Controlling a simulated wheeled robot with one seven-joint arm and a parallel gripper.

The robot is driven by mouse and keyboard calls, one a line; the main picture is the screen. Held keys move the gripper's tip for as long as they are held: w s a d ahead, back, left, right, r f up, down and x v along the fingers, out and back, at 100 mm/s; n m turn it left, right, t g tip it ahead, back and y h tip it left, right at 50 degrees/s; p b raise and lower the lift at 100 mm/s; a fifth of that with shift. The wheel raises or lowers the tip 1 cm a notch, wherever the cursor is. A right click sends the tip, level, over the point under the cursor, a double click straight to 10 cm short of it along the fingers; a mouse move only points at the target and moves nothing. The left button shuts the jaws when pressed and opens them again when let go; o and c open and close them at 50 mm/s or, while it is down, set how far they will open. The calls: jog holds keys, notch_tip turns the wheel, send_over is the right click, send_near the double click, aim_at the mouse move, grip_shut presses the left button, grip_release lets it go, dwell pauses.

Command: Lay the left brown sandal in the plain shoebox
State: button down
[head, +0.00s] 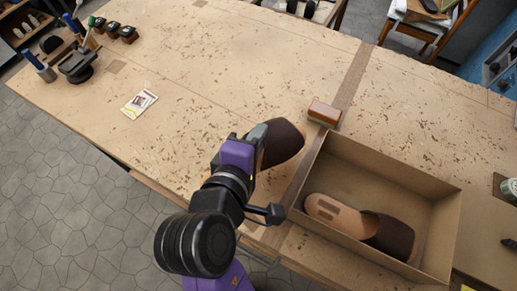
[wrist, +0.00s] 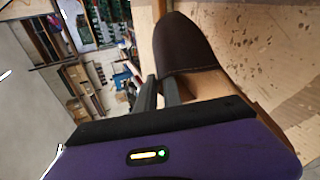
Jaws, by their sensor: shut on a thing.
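A brown sandal (head: 284,142) is held in my gripper (head: 256,140), to the left of the shoebox and above the workbench. In the wrist view the sandal's dark upper (wrist: 184,45) shows beyond the gripper fingers (wrist: 158,92), which are shut on it; the exact grip point is partly hidden. The plain open shoebox (head: 440,215) stands on the bench at the right. Another brown sandal (head: 390,236) lies inside it along the near side, its tan heel to the left and dark upper to the right. The far part of the box is empty.
A wooden-backed brush (head: 324,113) lies just beyond the box's far left corner. A small card (head: 139,104) lies on the bench (head: 210,70) at the left. Tools and small jars (head: 113,30) stand at the far left. The middle of the bench is clear.

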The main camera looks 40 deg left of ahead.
jog(key=shift+f, duration=3.25)
jog(key=c, duration=1.5)
grip_release()
jog(key=shift+f, duration=0.1)
jog(key=b+v, duration=0.1)
jog(key=v, duration=1.1)
